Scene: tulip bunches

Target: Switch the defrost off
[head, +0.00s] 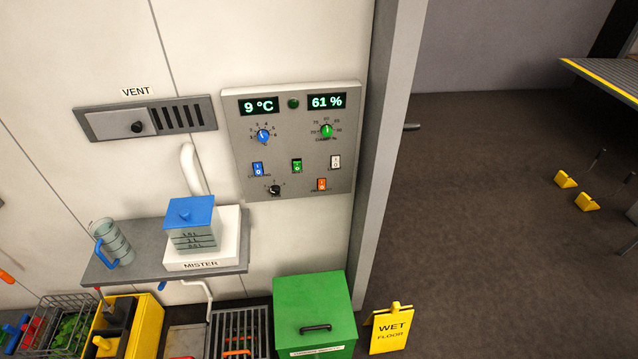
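The grey control panel (291,215) is on the wall in the middle of the head view. A blue dial (263,135), a green dial (327,130) and a small black knob (274,190) are also on the panel. Neither of my grippers is in view.
A shelf (128,266) below left of the panel holds a mister (204,255) and a jug (113,243). A green bin (314,310), a yellow wet-floor sign (389,330) and several crates stand below. A grey post (385,130) borders the panel's right; open floor lies beyond.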

